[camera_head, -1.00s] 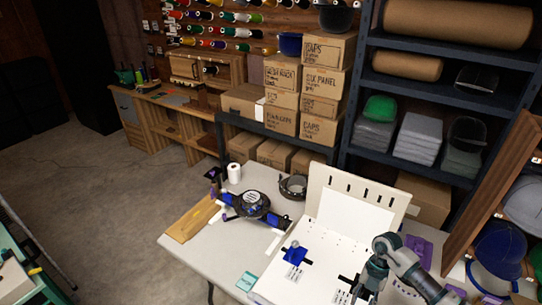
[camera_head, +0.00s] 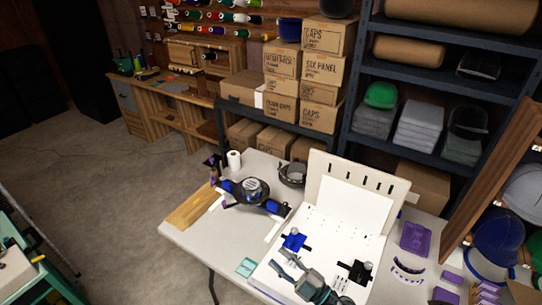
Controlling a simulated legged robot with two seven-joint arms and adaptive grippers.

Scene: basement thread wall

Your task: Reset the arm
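My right gripper (camera_head: 282,263) is at the lower middle of the head view. Its arm comes in from the bottom edge. Its two fingers point up and left and look spread, with nothing seen between them. It is over or just above the white board (camera_head: 330,235), below the blue piece (camera_head: 294,242) and left of the black piece (camera_head: 356,271). Whether it touches the board I cannot tell. My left gripper is not in view.
The table (camera_head: 205,240) also bears a blue-and-black device (camera_head: 252,192), a wooden board (camera_head: 190,208), a paper roll (camera_head: 234,160) and a purple tray (camera_head: 415,238). An upright white panel (camera_head: 355,195) stands behind the white board. Shelves and cap boxes (camera_head: 322,68) stand behind the table.

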